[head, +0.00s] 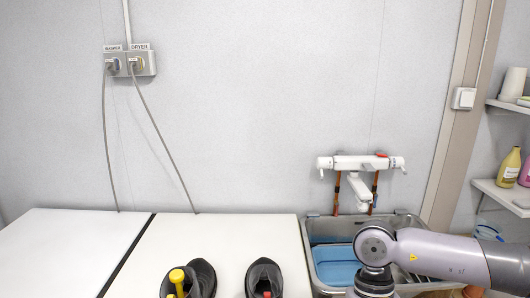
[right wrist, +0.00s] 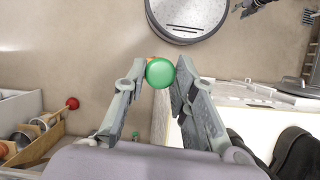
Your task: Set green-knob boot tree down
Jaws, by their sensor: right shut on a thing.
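My right gripper (right wrist: 162,70) is shut on the green-knob boot tree (right wrist: 160,72), its round green knob between the fingertips in the right wrist view. The rest of that tree is mostly hidden behind the knob. The gripper is off the worktop's edge, over the floor. In the head view my right arm reaches across the basin, with its gripper out of frame. Two black boots (head: 203,275) (head: 264,279) stand on the white worktop (head: 225,240). A yellow-knob piece (head: 177,277) shows at the left boot and a red piece (head: 267,294) in the right boot. My left gripper is not in view.
A steel basin (head: 309,240) with blue inside sits right of the worktop, under a white tap (head: 360,163). Shelves with bottles (head: 508,168) are at right. The wrist view shows a wooden crate (right wrist: 38,148) with a red knob, and a round grey tub (right wrist: 150,18).

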